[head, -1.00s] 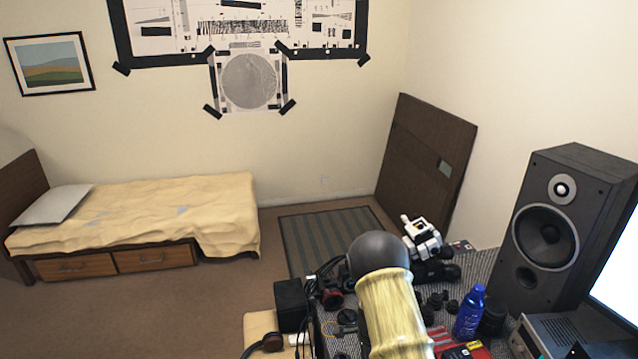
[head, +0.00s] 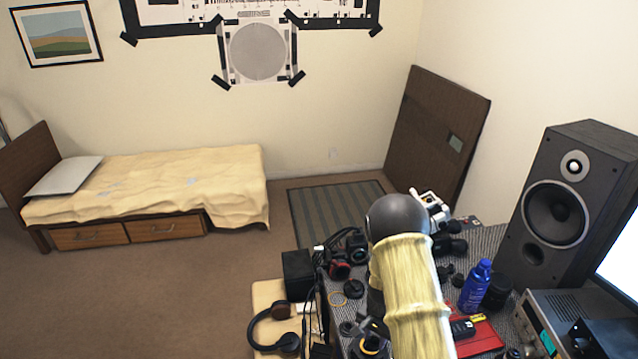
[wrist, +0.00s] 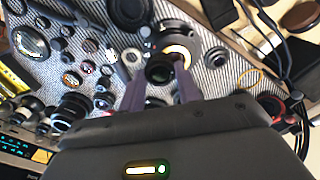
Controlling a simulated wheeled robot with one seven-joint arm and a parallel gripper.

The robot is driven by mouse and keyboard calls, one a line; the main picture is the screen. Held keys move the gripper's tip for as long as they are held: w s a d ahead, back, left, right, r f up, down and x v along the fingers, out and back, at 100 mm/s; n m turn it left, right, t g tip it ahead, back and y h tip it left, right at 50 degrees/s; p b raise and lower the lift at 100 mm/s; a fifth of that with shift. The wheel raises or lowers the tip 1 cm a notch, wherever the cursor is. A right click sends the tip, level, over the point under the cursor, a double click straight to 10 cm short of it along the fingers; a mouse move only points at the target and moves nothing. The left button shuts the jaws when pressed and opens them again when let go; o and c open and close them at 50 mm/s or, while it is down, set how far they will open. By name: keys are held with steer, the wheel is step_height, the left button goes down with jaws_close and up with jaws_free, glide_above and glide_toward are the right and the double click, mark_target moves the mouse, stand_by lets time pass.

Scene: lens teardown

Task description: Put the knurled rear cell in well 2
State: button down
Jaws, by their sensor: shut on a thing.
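My gripper (wrist: 160,78) shows in the wrist view, its two purple-grey fingers closed on a small dark round cell (wrist: 160,68) with a glassy dark centre. I take this to be the knurled rear cell; its knurling is too small to make out. The held cell is in front of a larger dark round part (wrist: 180,30) with a bright yellow ring inside, and partly covers it. I cannot tell whether they touch. No well number is readable, so I cannot pick out well 2. In the head view my arm hides the gripper and cell.
Several lens parts lie on the grey patterned desk mat (wrist: 215,85). In the head view, a blue bottle (head: 475,287), a red tray (head: 482,340) and a large speaker (head: 570,205) stand right of my arm. Headphones (head: 288,341) and a black box (head: 298,273) are to its left.

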steer(key=n, duration=0.2)
steer(key=s+n, duration=0.1)
steer(key=n, duration=0.1)
steer(key=s+n, duration=0.1)
steer(key=n, duration=0.2)
steer(key=shift+s+a+r, duration=0.1)
steer(key=shift+s+r, duration=0.1)
steer(key=shift+r, duration=0.2)
steer(key=w+r, duration=0.4)
steer(key=r, duration=0.1)
steer(key=shift+w+r, duration=0.2)
steer(key=shift+r, duration=0.05)
steer(key=s+f, duration=0.4)
steer(key=f, duration=0.1)
steer(key=shift+s+f, duration=0.2)
steer(key=shift+f, duration=0.05)
steer(key=shift+d, duration=0.2)
